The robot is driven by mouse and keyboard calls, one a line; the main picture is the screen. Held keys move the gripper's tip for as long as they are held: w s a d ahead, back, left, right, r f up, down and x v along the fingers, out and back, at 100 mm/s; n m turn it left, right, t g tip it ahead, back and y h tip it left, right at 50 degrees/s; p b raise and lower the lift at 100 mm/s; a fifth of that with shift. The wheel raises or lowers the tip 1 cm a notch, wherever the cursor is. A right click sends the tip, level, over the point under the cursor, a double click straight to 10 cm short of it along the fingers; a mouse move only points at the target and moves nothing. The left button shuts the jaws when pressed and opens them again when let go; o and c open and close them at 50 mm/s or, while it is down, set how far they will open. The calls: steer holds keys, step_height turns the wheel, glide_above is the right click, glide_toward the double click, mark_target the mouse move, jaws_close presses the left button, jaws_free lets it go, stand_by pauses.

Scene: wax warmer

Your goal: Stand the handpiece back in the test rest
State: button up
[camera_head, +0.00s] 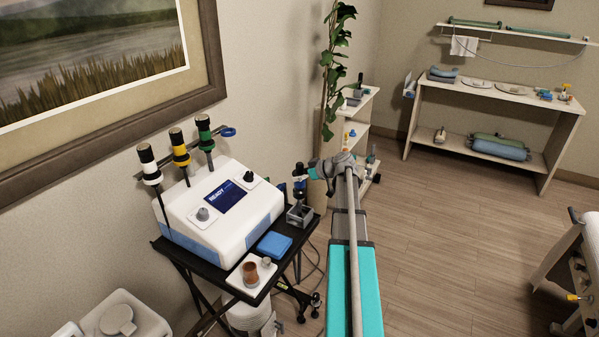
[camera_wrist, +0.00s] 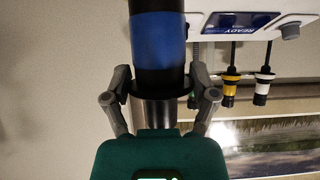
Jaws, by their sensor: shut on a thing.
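My gripper (camera_head: 313,172) is shut on the blue-banded handpiece (camera_head: 299,188) and holds it upright at the right end of the black cart. In the wrist view, my gripper's fingers (camera_wrist: 160,88) sit on both sides of the handpiece; its blue band (camera_wrist: 158,40) and black body show. A small grey square holder, seemingly the test rest (camera_head: 299,216), stands on the cart's right corner, just below the handpiece. I cannot tell whether the handpiece's lower end is inside it or above it.
The white console (camera_head: 215,212) with a lit READY screen stands left on the cart. White, yellow (camera_head: 179,147) and green handpieces hang behind it, beside an empty blue ring (camera_head: 228,132).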

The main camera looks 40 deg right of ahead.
mark_target(301, 189)
stand_by(0.4)
steer(key=shift+f+b, duration=2.8)
steer(key=shift+f+b, duration=0.3)
steer(key=shift+f+b, duration=2.6)
stand_by(1.9)
